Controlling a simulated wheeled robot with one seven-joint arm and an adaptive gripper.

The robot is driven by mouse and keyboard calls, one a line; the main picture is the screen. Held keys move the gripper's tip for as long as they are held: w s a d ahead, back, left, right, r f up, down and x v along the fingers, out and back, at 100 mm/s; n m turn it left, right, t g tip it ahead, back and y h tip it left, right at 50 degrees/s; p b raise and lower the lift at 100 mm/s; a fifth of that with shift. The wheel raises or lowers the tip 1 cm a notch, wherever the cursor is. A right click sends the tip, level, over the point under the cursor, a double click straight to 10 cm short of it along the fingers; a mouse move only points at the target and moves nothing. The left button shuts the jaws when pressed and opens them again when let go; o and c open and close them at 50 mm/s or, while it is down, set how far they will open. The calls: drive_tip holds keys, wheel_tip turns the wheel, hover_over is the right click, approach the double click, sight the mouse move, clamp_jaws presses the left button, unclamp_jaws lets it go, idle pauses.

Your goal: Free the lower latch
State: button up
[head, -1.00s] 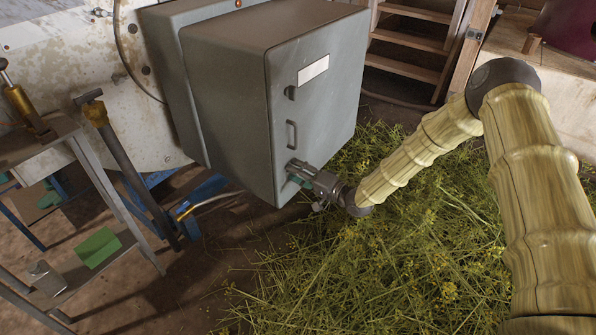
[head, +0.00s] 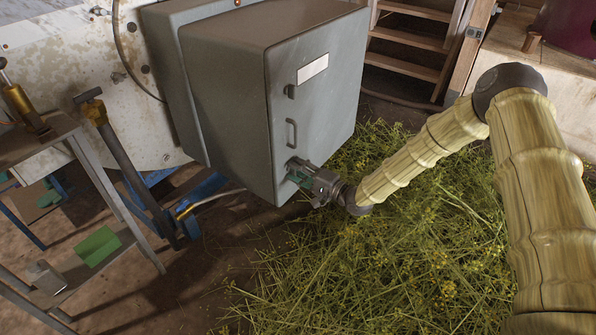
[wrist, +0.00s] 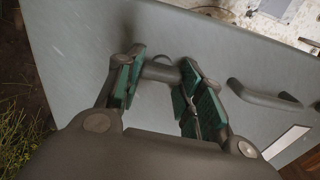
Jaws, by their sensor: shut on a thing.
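The grey metal cabinet (head: 225,75) has a door (head: 318,105) with an upper latch (head: 290,92) and a bar handle (head: 291,133). My gripper (head: 296,175) is at the lower corner of the door, below the handle. In the wrist view, the green pads of my gripper (wrist: 160,88) are shut on the lower latch (wrist: 160,72), a dark stubby piece against the grey door. The door looks closed in the head view. The bar handle (wrist: 262,95) lies to the right in the wrist view.
Cut herbs (head: 400,230) cover the floor beneath my arm. A metal stand (head: 110,205) with a green sheet (head: 98,246) is at the left. Wooden steps (head: 408,38) rise behind the cabinet. Bare floor shows between stand and herbs.

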drive_tip(key=o, duration=1)
drive_tip(key=v, duration=1.2)
